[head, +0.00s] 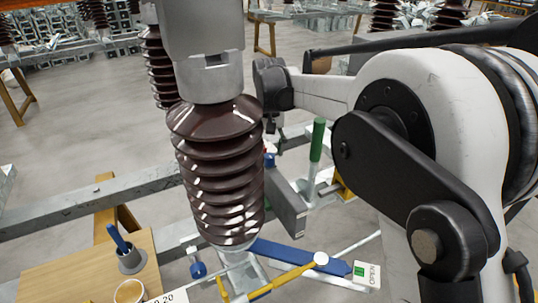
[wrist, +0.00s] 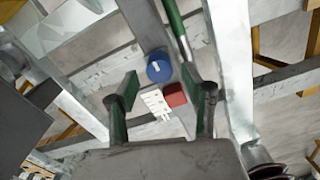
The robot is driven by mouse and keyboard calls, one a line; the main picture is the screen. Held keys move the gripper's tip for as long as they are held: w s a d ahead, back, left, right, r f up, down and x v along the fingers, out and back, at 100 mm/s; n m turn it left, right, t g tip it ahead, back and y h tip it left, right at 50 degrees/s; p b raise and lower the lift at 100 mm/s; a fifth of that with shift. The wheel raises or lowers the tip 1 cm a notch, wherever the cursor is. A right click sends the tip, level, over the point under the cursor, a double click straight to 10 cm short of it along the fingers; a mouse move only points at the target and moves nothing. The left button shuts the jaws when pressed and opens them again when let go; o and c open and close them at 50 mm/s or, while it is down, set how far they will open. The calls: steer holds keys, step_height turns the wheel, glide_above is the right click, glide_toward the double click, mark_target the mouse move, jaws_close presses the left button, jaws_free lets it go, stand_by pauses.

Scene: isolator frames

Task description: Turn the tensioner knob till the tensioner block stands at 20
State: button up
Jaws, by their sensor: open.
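In the wrist view a round blue knob (wrist: 159,70) with a white mark on its face is probably the tensioner knob. A red block (wrist: 175,95), probably the tensioner block, sits just below it beside a white scale plate (wrist: 157,103). The scale's figures are too small to read. My gripper (wrist: 159,77) is open, its green-padded fingers on either side of the knob in the picture. I cannot tell whether they touch it. In the head view the gripper is partly hidden beside the brown insulator, and a small blue part (head: 269,160) shows there.
A ribbed brown insulator (head: 217,165) stands close to my arm. A green handle (head: 317,140) rises near a grey box (head: 287,207). A blue bar (head: 290,254), an OPEN sign (head: 366,274) and a wooden table (head: 60,272) lie below. Steel beams cross the wrist view.

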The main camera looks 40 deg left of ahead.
mark_target(270, 154)
step_height(270, 154, up, 10)
steer(key=shift+f, duration=0.15)
steer(key=shift+d, duration=0.1)
stand_by(0.6)
steer(key=w+d+r+m+t+y, duration=0.15)
steer(key=d+r, duration=0.35)
steer(key=d, duration=1.3)
steer(key=d+r+m+t, duration=0.2)
steer(key=d+r+m, duration=0.15)
steer(key=d, duration=1.45)
steer(key=s+d+f+m+t, duration=0.1)
steer(key=s+d+f, duration=0.2)
steer(key=s+d, duration=0.3)
steer(key=s+d+f+m+t+h, duration=0.1)
steer(key=s+d+f+m, duration=0.1)
steer(key=s+d, duration=0.4)
steer(key=s+d+f+m+t, duration=0.1)
steer(key=s+d+f, duration=0.3)
steer(key=d, duration=0.9)
steer(key=s, duration=0.2)
steer(key=shift+s+f+m+t, duration=0.3)
steer(key=shift+f+m+t, duration=0.05)
steer(key=shift+m, duration=0.05)
steer(key=shift+d+h, duration=0.1)
steer(key=shift+h, duration=0.15)
